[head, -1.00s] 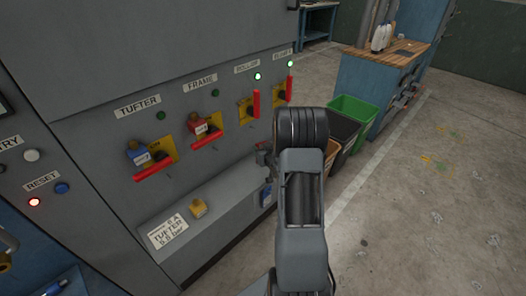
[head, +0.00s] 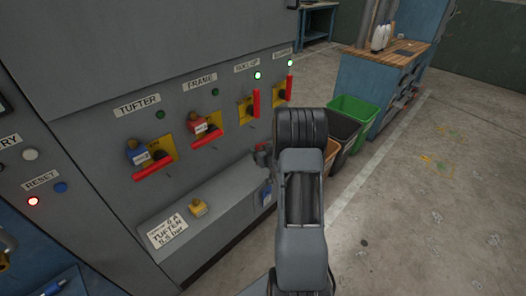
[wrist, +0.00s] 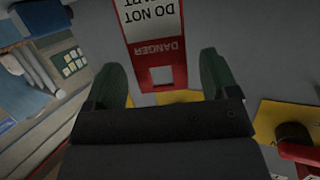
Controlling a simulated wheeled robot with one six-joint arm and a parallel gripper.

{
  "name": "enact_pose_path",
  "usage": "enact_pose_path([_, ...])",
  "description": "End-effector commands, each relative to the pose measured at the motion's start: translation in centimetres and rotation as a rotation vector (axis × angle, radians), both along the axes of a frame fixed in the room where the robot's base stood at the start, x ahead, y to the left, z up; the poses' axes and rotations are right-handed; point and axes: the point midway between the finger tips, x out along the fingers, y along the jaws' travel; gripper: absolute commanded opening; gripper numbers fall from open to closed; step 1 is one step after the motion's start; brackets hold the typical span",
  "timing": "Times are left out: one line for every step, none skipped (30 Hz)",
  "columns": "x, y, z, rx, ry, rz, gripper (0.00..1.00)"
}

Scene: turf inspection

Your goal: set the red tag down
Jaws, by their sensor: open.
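In the wrist view the red tag (wrist: 158,55) shows between my two fingers, red with a white panel reading DANGER and DO NOT, upside down. A pale square shows near its lower end. It is in front of a grey surface; I cannot tell whether it touches that surface. My gripper (wrist: 162,75) is open, with a dark green finger on each side of the tag and visible gaps between. In the head view my own arm hides the gripper, and I cannot make out the tag there.
The grey panel has red handles on yellow plates, such as the TUFTER one (head: 153,169) with a blue padlock (head: 138,152). A yellow padlock (head: 198,207) sits on the ledge (head: 225,200). Bins, including a green one (head: 357,112), and a workbench (head: 375,78) stand beyond. Floor at right is clear.

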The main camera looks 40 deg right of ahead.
Motion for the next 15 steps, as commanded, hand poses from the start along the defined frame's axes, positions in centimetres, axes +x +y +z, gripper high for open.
enact_pose_path([0.0, 0.0, 0.1, 0.000, 0.000, 0.000, 0.80])
enact_pose_path([0.0, 0.0, 0.2, 0.000, 0.000, 0.000, 0.80])
enact_pose_path([0.0, 0.0, 0.4, 0.000, 0.000, 0.000, 0.80])
enact_pose_path([0.0, 0.0, 0.6, 0.000, 0.000, 0.000, 0.80])
enact_pose_path([-0.2, 0.0, 0.6, 0.000, 0.000, -0.001, 0.80])
enact_pose_path([-0.7, 0.1, 0.6, 0.000, 0.000, -0.001, 0.80])
enact_pose_path([-1.2, 0.2, 0.8, 0.000, 0.000, -0.002, 0.80])
enact_pose_path([-1.7, 0.3, 0.9, 0.000, -0.001, -0.002, 0.80])
enact_pose_path([-2.4, 0.4, 1.2, -0.001, -0.001, -0.003, 0.80])
enact_pose_path([-3.0, 0.6, 1.3, -0.001, 0.000, -0.002, 0.80])
enact_pose_path([-3.5, 0.7, 1.5, -0.001, 0.000, -0.002, 0.80])
enact_pose_path([-4.3, 0.8, 1.8, -0.001, -0.001, -0.003, 0.80])
enact_pose_path([-4.9, 0.9, 2.0, -0.001, -0.001, -0.003, 0.80])
enact_pose_path([-5.5, 1.1, 2.1, -0.001, 0.000, -0.003, 0.80])
enact_pose_path([-6.1, 1.3, 2.3, -0.001, 0.000, -0.002, 0.80])
